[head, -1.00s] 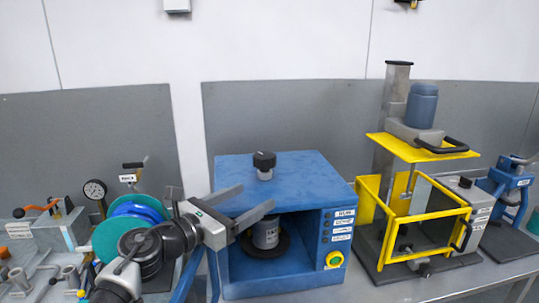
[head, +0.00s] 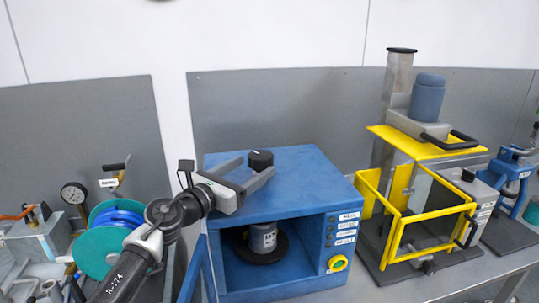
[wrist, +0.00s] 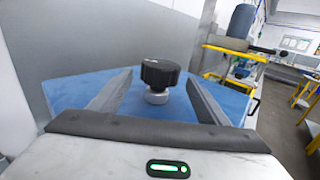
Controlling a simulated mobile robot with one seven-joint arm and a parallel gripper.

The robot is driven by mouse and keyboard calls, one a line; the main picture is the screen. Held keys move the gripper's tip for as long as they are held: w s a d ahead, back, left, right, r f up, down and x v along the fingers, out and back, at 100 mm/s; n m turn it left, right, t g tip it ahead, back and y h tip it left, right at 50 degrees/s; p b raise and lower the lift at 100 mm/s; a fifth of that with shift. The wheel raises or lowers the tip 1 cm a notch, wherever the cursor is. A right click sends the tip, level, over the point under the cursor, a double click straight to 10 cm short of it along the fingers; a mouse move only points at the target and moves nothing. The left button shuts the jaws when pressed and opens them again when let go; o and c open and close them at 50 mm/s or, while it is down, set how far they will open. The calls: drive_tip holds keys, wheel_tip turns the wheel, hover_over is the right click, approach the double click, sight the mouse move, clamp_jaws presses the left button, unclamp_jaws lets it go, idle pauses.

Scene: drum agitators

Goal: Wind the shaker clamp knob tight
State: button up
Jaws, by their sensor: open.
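The blue shaker cabinet (head: 290,184) stands on the bench with its front open. The black clamp knob (head: 260,158) sits on a pale stem on top of the cabinet. In the wrist view the knob (wrist: 159,74) stands upright between and ahead of my open fingers. My gripper (head: 253,172) is open just above the cabinet top, with one finger on each side of the knob; I cannot see any contact. A grey can (head: 263,238) stands on a dark round plate inside the cabinet.
A yellow-framed mixer guard (head: 425,222) stands close to the right of the cabinet. A teal and blue reel (head: 100,240) and a pressure gauge (head: 74,193) are at the left. A grey panel (head: 290,110) stands behind the bench.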

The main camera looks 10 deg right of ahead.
sight(270, 156)
drive_tip(key=p+x, duration=0.1)
drive_tip(key=x, duration=0.8)
drive_tip(key=shift+a, duration=0.1)
drive_tip(key=c, duration=1.1)
drive_tip(key=shift+o, duration=0.2)
